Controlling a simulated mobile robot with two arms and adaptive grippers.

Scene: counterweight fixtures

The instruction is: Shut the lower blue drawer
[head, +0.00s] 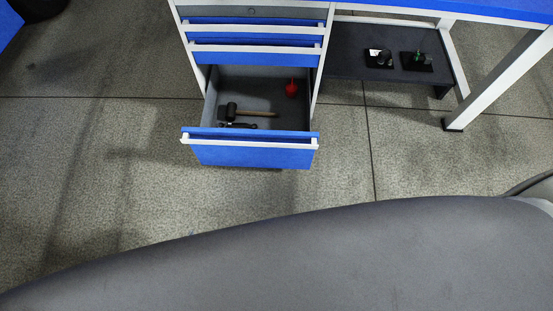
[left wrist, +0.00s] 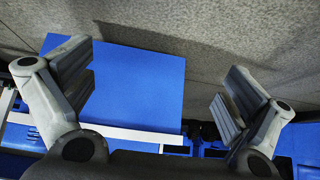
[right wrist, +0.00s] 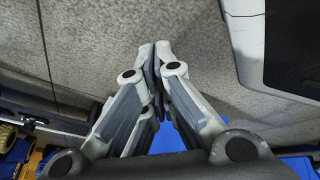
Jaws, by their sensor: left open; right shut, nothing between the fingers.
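The lower blue drawer (head: 250,154) is pulled well out of the cabinet in the head view. Its blue front with a white handle rail faces me. A dark-headed mallet with a wooden handle (head: 258,113), a small dark tool (head: 236,125) and a red item (head: 291,88) lie inside it. Neither gripper shows in the head view. In the left wrist view my left gripper (left wrist: 155,68) is open and empty, with a flat blue panel (left wrist: 140,85) beyond its fingers; I cannot tell whether this is the drawer. In the right wrist view my right gripper (right wrist: 155,50) is shut and empty.
Shut blue drawers (head: 253,57) sit above the open one. To the right, a bench leg (head: 500,80) and a dark low shelf (head: 345,62) with small items stand beside the cabinet. Speckled floor (head: 110,180) is clear in front and to the left.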

